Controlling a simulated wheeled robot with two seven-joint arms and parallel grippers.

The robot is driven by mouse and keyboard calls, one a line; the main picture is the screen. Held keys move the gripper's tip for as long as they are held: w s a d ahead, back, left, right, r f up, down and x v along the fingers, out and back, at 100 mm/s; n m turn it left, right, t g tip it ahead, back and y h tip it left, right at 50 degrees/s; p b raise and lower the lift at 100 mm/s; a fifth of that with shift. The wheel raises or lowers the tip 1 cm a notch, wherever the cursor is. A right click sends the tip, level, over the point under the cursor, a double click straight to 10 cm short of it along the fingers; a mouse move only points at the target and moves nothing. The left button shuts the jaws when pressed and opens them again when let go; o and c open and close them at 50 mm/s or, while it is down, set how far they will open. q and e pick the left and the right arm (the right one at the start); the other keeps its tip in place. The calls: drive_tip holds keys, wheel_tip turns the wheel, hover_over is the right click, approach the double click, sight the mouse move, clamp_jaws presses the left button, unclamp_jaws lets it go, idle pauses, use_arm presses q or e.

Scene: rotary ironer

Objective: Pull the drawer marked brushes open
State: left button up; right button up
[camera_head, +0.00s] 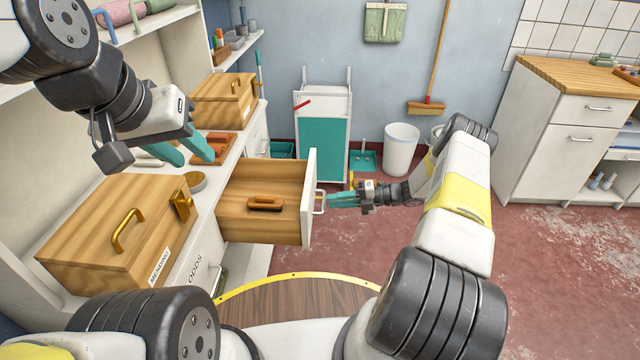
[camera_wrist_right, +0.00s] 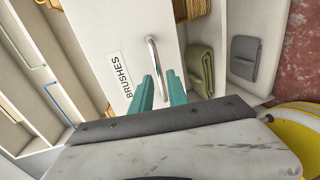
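The wooden drawer (camera_head: 262,183) stands pulled out from the white cabinet, with a brown wooden brush (camera_head: 264,203) lying inside. In the right wrist view its white front (camera_wrist_right: 108,38) carries the label BRUSHES (camera_wrist_right: 121,75). The metal handle (camera_wrist_right: 157,62) shows there and in the head view (camera_head: 319,203). My right gripper (camera_head: 331,200) is at the handle, its teal fingers close on either side of the bar, and appears shut on it. My left gripper (camera_head: 190,150) is open and empty above the cabinet top.
A wooden box labelled MENDING (camera_head: 120,235) and another wooden box (camera_head: 222,98) stand on the cabinet top. A teal-panelled cart (camera_head: 321,145) and white bin (camera_head: 400,150) stand by the back wall. Red floor is clear to the right.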

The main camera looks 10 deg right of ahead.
drive_tip(key=v, duration=0.3)
drive_tip(key=shift+s+d, duration=0.1)
drive_tip(key=shift+d, duration=0.25)
drive_tip(key=shift+r, duration=0.1)
